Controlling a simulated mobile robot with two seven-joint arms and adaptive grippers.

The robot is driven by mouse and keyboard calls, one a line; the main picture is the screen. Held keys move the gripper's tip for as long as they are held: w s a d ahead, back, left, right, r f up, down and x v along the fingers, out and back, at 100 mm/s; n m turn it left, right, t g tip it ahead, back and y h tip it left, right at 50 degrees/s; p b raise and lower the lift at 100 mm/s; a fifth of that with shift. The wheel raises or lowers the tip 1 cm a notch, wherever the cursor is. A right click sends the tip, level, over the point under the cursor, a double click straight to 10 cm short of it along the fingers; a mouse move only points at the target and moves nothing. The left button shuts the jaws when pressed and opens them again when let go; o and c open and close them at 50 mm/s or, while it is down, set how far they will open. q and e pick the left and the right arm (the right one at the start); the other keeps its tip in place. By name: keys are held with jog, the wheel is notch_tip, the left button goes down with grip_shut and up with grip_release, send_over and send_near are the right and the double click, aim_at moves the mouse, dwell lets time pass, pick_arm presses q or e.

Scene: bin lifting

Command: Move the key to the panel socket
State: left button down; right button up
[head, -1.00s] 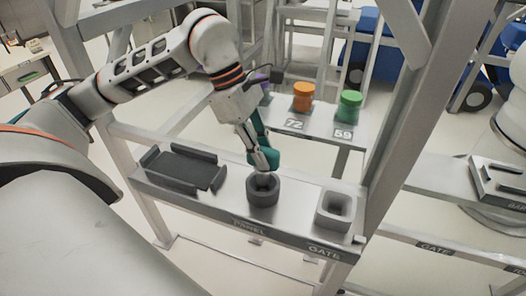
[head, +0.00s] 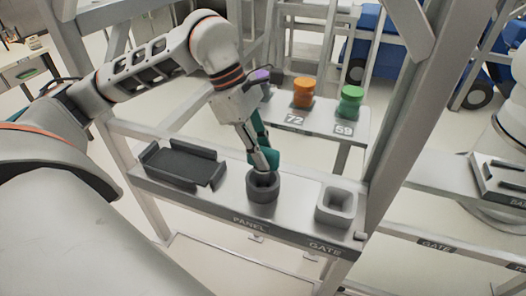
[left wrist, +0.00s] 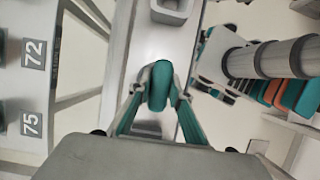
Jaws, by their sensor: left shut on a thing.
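My left gripper (head: 263,164) is shut on a teal key (head: 268,158), seen just above and behind the panel socket. The key shows as a rounded teal piece between the fingers in the left wrist view (left wrist: 158,86). The panel socket (head: 262,189) is a dark grey round cup on the metal shelf above the word PANEL. The key's lower end is near the socket's rim; I cannot tell whether it is inside the opening. My right gripper is not in view.
A light grey square gate socket (head: 336,207) stands right of the panel socket. A dark tray (head: 184,166) lies to the left. Orange (head: 303,92) and green (head: 351,101) keys stand on the rear shelf, beside a purple one (head: 262,76). A grey frame post (head: 408,100) rises at right.

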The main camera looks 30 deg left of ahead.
pick_arm(q)
jog(key=shift+f, duration=0.2)
jog(key=shift+f+b, duration=0.9)
jog(key=shift+f, duration=0.2)
dwell(0.4)
jog(key=c, duration=1.2)
grip_release()
